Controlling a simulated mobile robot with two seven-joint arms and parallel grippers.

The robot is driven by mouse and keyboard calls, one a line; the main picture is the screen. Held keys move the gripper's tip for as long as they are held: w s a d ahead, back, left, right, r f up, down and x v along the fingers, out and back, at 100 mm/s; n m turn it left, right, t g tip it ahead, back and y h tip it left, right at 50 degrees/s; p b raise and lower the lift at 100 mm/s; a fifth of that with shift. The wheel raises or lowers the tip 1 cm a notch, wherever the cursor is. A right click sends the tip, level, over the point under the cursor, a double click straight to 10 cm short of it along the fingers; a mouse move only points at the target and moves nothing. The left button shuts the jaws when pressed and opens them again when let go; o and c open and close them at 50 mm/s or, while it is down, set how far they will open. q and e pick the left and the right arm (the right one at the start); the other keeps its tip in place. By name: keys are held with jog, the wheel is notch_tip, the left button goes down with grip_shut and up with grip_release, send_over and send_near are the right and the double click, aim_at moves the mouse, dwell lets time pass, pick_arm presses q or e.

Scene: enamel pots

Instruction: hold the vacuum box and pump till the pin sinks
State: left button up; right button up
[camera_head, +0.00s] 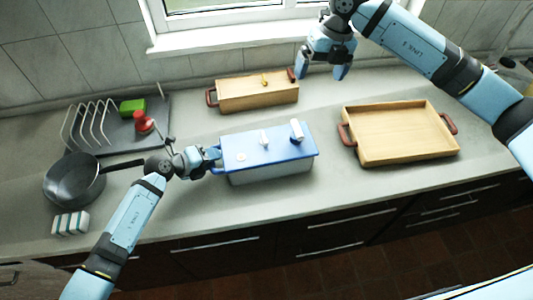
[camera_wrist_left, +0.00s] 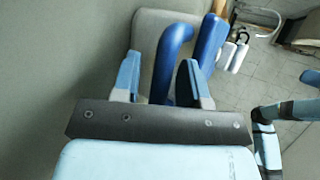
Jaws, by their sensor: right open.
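The vacuum box (camera_head: 270,172) has a pale body and a blue lid (camera_head: 250,142). It stands on the counter at the middle. On the lid are a white pump knob (camera_head: 297,130), a small white pin (camera_head: 263,138) and a round pale spot (camera_head: 241,156). My left gripper (camera_head: 214,158) is at the box's left end. In the left wrist view, its fingers (camera_wrist_left: 160,78) are apart with a blue handle (camera_wrist_left: 175,45) between them and a gap beside the left finger. My right gripper (camera_head: 325,68) is open and empty, above the counter behind the box.
At the left are a dish rack (camera_head: 92,122), a green sponge (camera_head: 132,107), a red-topped item (camera_head: 144,121), a black pan (camera_head: 74,180) and a striped block (camera_head: 70,223). The counter before the box is clear.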

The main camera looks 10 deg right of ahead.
pick_arm(q)
jog(key=shift+r+p, duration=2.7)
jog(key=shift+p, duration=0.1)
jog(key=shift+r, duration=0.85)
jog(key=shift+o, duration=0.4)
jog(key=o, duration=0.5)
jog(key=shift+a, duration=0.1)
